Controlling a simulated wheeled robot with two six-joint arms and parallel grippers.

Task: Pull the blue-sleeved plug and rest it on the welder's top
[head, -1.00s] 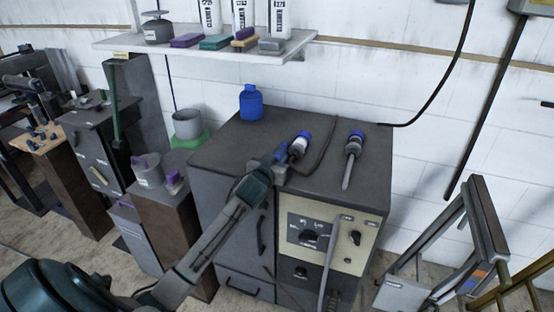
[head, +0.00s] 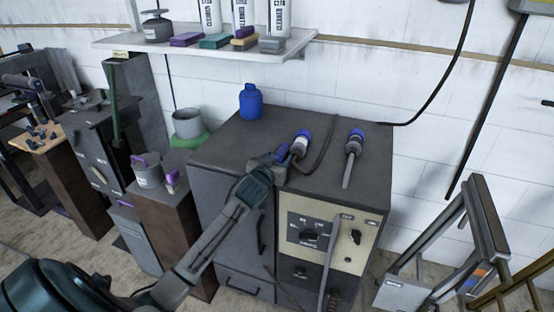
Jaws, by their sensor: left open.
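The welder is a dark grey cabinet (head: 235,150) with a cream control panel (head: 330,235) on its front. A plug with a blue sleeve and a white band (head: 301,144) lies on the welder's top near the front edge, with a dark cable beside it. A second blue-ended plug (head: 354,145) lies to its right, its grey lead running toward the front edge. My left gripper (head: 277,159) is open at the front edge of the top, close to the first plug's near end. I cannot tell whether they touch. My right gripper is out of view.
A blue bottle (head: 251,101) stands at the back of the welder's top. The top's left part is bare. A shelf (head: 110,43) with bottles and blocks hangs behind. A brown pedestal (head: 170,205) with a pot is at left; a metal frame (head: 440,245) stands at right.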

